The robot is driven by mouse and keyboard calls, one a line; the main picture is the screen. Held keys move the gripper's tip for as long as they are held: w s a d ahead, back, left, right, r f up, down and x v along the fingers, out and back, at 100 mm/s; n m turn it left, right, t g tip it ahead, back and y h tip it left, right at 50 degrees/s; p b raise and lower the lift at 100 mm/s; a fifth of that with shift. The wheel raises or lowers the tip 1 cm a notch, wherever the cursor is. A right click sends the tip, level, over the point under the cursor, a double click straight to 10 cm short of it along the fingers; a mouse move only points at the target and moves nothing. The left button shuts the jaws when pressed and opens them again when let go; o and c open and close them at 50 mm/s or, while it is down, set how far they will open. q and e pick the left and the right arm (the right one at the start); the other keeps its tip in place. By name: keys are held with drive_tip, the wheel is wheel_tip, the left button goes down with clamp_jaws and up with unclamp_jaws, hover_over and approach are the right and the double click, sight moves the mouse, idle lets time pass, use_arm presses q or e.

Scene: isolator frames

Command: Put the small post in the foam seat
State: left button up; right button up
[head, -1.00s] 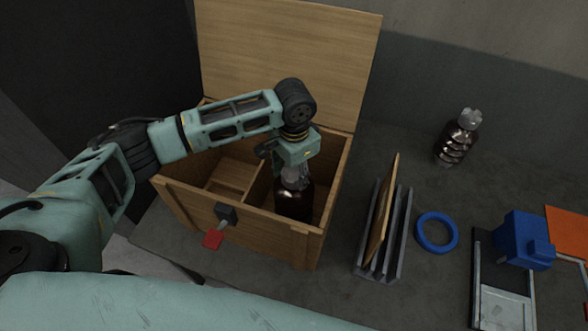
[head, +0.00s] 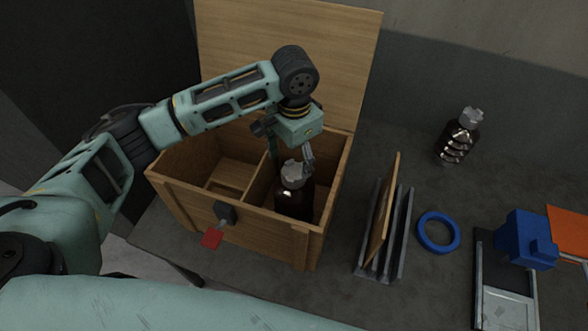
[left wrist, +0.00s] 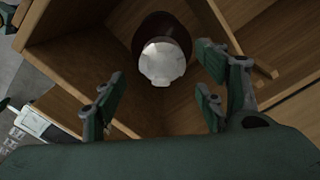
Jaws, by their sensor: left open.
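A dark brown post (head: 294,201) with a pale grey cap stands in the right compartment of the open wooden box (head: 240,226). It looks upright. In the left wrist view the cap of the post (left wrist: 162,62) faces the camera, with the brown body behind it. My left gripper (head: 291,155) is open just above the cap, its fingers apart and nothing between them. In the left wrist view the fingers of the left gripper (left wrist: 160,80) are spread to either side, clear of the cap. I cannot make out the foam seat; the post's base is hidden by the box wall. My right gripper is not in view.
The box lid (head: 290,60) stands open at the back. A ribbed brown post (head: 457,140) stands at the back right. Right of the box are a slotted rack (head: 399,235) with a wooden panel, a blue ring (head: 438,232) and a blue block (head: 526,240).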

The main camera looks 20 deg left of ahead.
use_arm(q)
wheel_tip(320, 180, up, 6)
drive_tip(key=shift+b, duration=0.4)
